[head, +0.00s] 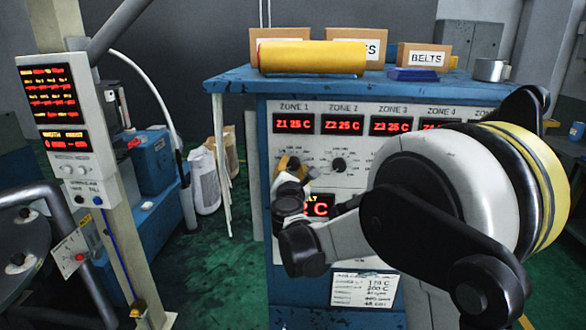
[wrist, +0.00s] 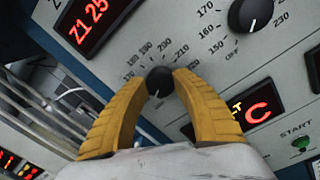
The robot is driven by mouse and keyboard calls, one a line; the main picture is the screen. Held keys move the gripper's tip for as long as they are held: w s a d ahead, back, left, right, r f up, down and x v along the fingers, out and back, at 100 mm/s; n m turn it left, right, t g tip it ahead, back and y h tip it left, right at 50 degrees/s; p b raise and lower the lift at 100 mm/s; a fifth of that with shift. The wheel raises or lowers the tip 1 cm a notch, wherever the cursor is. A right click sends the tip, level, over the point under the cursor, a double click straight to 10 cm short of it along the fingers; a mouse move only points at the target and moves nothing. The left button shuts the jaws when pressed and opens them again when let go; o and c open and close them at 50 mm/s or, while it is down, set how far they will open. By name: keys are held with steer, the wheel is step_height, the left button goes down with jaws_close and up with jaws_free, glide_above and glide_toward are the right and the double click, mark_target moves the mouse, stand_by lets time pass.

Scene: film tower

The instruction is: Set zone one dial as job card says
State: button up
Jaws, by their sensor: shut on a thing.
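The zone one dial (wrist: 160,80) is a small black knob with a white mark, ringed by printed temperatures. My gripper (wrist: 161,76) has its two yellow fingers closed on opposite sides of this knob. The mark points toward the bottom of the wrist view; its exact setting cannot be read. In the head view my gripper (head: 289,164) is at the panel under the ZONE 1 display (head: 293,124), which reads Z1 25 C, and mostly hides the dial. The job card (head: 365,289) is low on the cabinet front, with small handwritten lines that seem to include 170 C and 200 C.
The zone two dial (head: 338,164) is close to the right of my gripper. A green START button (wrist: 302,142) is on the panel. A yellow roll (head: 312,57) and boxes stand on the cabinet top. A control post (head: 75,125) stands at left, with green floor between.

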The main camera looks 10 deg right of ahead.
steer(key=m+b, duration=0.1)
steer(key=m, duration=0.6)
steer(key=shift+f+m, duration=0.1)
steer(key=shift+m, duration=0.2)
steer(key=m, duration=0.6)
steer(key=shift+m+h+b, duration=0.3)
steer(key=shift+m+b, duration=0.1)
steer(key=o, duration=1.2)
steer(key=shift+d, duration=0.1)
steer(key=shift+s, duration=0.1)
steer(key=v, duration=1.1)
steer(key=shift+s+a, duration=0.2)
steer(key=shift+s, duration=0.15)
